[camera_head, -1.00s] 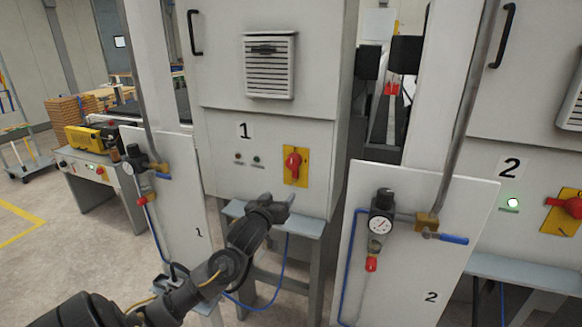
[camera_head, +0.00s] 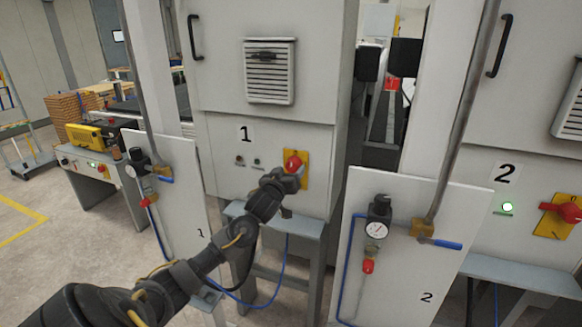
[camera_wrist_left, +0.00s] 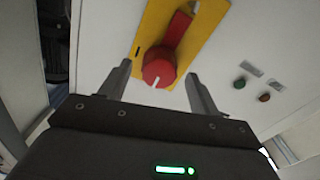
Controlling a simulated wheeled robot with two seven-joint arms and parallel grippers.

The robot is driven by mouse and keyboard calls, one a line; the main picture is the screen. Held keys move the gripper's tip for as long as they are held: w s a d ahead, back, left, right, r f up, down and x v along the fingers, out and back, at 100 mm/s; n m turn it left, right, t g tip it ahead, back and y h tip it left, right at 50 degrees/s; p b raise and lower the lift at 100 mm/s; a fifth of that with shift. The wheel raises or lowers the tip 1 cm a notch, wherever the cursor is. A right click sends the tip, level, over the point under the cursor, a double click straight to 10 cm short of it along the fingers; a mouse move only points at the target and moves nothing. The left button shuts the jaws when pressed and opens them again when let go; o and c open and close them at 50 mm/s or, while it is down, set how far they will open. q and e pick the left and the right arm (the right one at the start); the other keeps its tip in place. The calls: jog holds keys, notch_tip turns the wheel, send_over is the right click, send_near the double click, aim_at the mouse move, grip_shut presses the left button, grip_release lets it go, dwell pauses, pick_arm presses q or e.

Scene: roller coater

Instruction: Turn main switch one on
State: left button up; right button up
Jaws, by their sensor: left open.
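Main switch one is a red rotary knob (camera_head: 293,161) on a yellow plate (camera_head: 305,170), on the front of the cabinet marked 1. In the left wrist view the red knob (camera_wrist_left: 158,68) has a white mark, and its red handle runs toward the top of the picture. My left gripper (camera_head: 292,178) is just in front of the switch and hides its lower part in the head view. In the left wrist view the open fingers of my left gripper (camera_wrist_left: 158,80) stand on either side of the knob, with visible gaps. My right gripper is not in view.
Two small indicators (camera_head: 248,161) beside switch one look unlit. Panels with gauges and valves (camera_head: 377,228) flank the arm's space. A grey ledge (camera_head: 312,228) juts out below the switch.

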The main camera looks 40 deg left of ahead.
pick_arm(q)
jog(key=shift+w+a, duration=0.2)
jog(key=shift+w, duration=0.4)
jog(key=c, duration=0.9)
jog(key=shift+d, duration=0.1)
jog(key=shift+c, duration=0.4)
